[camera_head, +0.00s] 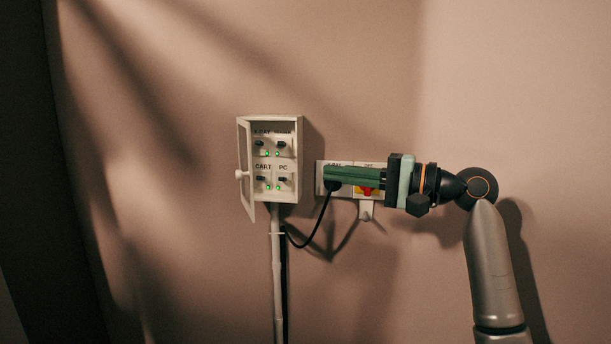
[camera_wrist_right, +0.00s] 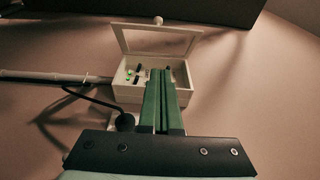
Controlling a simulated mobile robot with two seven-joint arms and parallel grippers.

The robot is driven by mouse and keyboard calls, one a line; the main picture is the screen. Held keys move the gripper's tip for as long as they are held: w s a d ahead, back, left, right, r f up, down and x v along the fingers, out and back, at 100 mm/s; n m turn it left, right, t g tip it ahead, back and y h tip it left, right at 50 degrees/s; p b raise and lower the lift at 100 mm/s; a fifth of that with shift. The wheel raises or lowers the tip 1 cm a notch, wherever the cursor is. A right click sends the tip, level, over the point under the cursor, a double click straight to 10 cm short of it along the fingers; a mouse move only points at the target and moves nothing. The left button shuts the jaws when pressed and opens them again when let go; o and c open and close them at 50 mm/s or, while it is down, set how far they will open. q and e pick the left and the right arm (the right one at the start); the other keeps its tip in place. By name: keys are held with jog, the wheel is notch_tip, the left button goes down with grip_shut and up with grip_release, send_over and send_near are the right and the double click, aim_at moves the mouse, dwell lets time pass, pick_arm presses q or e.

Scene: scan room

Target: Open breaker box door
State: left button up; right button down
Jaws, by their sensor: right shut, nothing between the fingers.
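The white breaker box (camera_head: 298,160) is mounted on the wall in the head view; it also shows in the right wrist view (camera_wrist_right: 125,92). Its door (camera_head: 246,145), a frame with a window and a round knob (camera_head: 240,174), stands swung open on the left side. In the right wrist view the open door (camera_wrist_right: 118,38) stands up at the far side of the box. Breaker switches and green lights show inside. My right gripper (camera_head: 328,178) is shut and empty, right of the box and apart from the door. My left gripper is not in view.
A wall panel (camera_head: 319,180) with a red and yellow switch (camera_head: 368,190) is partly hidden behind my right gripper. A black cable (camera_head: 312,238) loops from it to the pale conduit (camera_head: 277,270) below the box. The wall left of the door is clear.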

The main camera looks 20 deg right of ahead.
jog(key=s+a+x, duration=0.2)
jog(key=x, duration=0.9)
jog(key=shift+w+a, duration=0.3)
jog(key=shift+a, duration=0.05)
